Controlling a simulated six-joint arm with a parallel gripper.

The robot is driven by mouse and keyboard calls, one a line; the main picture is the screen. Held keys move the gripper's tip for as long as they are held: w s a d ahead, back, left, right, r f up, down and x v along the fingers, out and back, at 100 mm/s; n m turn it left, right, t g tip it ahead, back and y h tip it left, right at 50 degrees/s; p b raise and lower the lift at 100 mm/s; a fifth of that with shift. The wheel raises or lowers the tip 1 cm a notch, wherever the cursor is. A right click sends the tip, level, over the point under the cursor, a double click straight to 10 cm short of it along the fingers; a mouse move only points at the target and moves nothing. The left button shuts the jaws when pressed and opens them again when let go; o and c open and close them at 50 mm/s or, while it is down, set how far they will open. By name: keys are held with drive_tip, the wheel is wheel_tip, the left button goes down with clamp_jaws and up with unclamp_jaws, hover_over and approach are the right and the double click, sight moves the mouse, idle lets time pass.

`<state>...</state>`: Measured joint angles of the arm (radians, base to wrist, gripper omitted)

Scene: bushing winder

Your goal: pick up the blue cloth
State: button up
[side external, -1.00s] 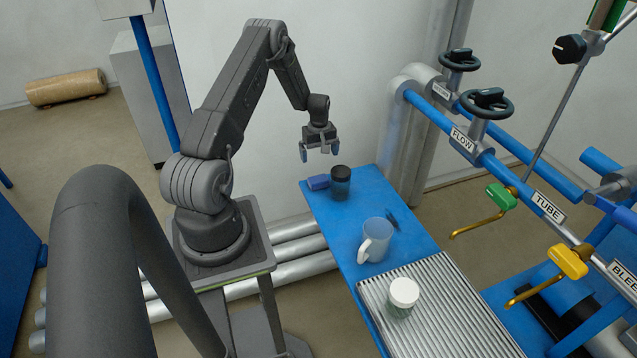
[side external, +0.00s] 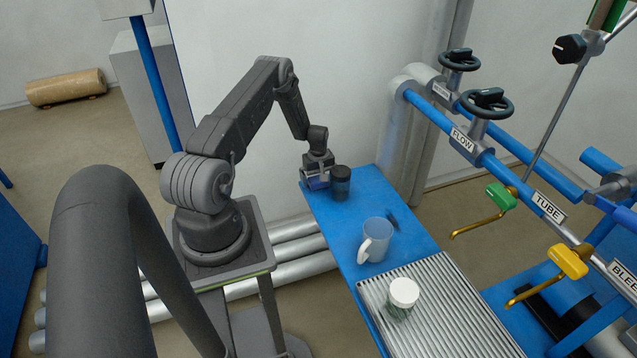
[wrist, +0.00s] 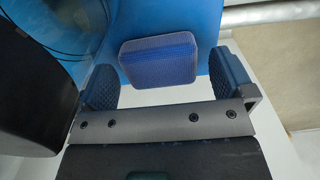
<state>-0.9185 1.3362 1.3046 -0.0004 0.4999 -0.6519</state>
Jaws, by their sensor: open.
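The blue cloth (wrist: 159,60) is a folded, rounded pad on the blue table, at its far left end. In the side external view the cloth (side external: 317,184) is partly hidden by my gripper (side external: 317,180). In the wrist view my gripper (wrist: 165,82) is open, with one blue pad finger toward each side of the cloth. The cloth lies roughly between and just beyond the fingers. I cannot tell whether either finger touches it.
A dark jar (side external: 341,184) stands close to the right of my gripper. A clear mug (side external: 375,240), a small dark item (side external: 391,217) and a white-lidded jar (side external: 403,295) lie farther along the blue table (side external: 340,225). The ribbed tray (side external: 450,318) is at the near end.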

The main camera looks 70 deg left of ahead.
sight(318, 179)
drive_tip(key=c, duration=0.9)
drive_tip(key=shift+r, duration=0.15)
wheel_tip(318, 179, up, 18)
drive_tip(key=shift+f, duration=0.1)
idle(0.3)
